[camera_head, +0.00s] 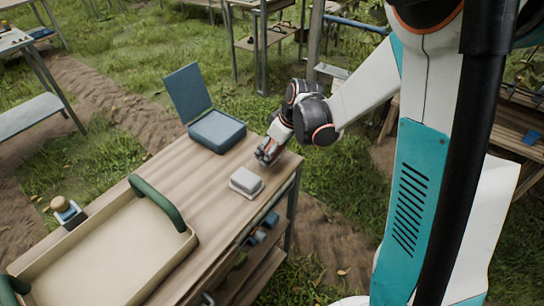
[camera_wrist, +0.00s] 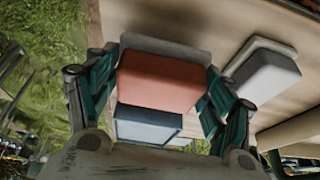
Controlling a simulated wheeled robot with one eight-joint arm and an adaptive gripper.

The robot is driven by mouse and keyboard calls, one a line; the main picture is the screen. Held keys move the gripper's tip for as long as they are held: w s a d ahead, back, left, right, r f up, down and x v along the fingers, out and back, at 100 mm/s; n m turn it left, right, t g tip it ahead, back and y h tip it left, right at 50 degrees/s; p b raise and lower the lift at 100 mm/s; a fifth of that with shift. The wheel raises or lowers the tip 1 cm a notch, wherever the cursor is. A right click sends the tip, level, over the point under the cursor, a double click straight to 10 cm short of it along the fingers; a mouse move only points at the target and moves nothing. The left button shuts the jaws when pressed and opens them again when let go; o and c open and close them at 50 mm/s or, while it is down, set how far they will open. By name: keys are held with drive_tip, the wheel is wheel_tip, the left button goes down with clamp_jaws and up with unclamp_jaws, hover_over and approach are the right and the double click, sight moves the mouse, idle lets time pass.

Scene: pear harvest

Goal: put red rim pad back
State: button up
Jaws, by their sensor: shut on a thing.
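My gripper (camera_head: 268,152) is above the far right end of the wooden table, right of the open blue case and beyond the grey pad. In the wrist view, my gripper (camera_wrist: 155,85) is shut on the red rim pad (camera_wrist: 158,80), a red block on a grey backing plate, with a teal finger on each side. In the head view the pad is mostly hidden by the fingers. Whether it touches the table cannot be told.
A grey pad (camera_head: 246,180) lies on the table near its right edge. The open blue case (camera_head: 216,131) stands at the back edge, lid up. A beige tray (camera_head: 110,250) with green handles fills the left front. A blue block shape (camera_wrist: 147,126) shows below the pad.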

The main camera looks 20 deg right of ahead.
drive_tip(key=shift+f+b, duration=0.4)
drive_tip(key=shift+f, duration=1.1)
drive_tip(key=shift+f, duration=0.1)
drive_tip(key=shift+f, duration=0.15)
drive_tip(key=o, duration=1)
